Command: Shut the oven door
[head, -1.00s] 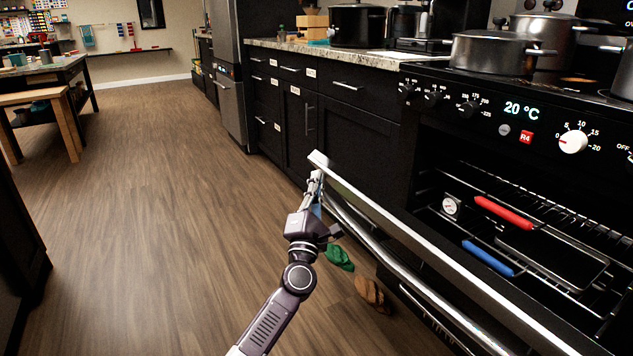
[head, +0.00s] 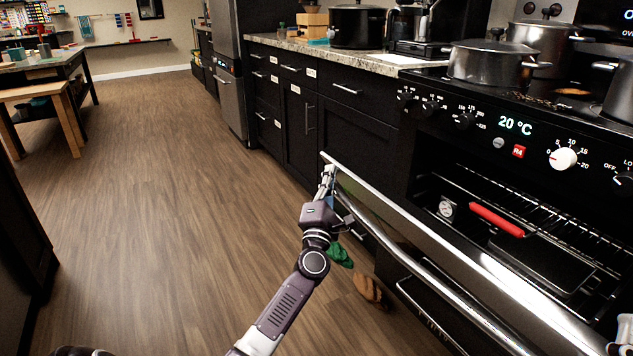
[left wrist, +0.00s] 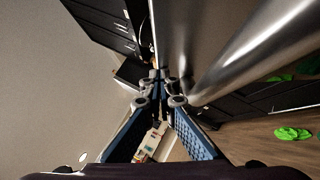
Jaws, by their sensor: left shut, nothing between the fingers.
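The oven door (head: 428,232) is partly open, tilted out from the oven (head: 480,118), with a long metal handle bar along its outer side. My left gripper (head: 327,176) is shut and empty at the door's far left corner, on its outer side; whether it touches is hard to tell. In the left wrist view the shut fingers (left wrist: 160,82) are beside the door's metal panel (left wrist: 205,35) and the thick handle bar (left wrist: 245,50). Inside the oven are a wire rack, a red-handled dark pan (head: 497,219) and a round dial thermometer (head: 446,209).
Metal pots (head: 490,62) stand on the stovetop. A green cloth-like item (head: 340,256) and a brown item (head: 369,290) lie on the floor below the door. Dark cabinets (head: 350,130) adjoin the oven. The floor to the left is open.

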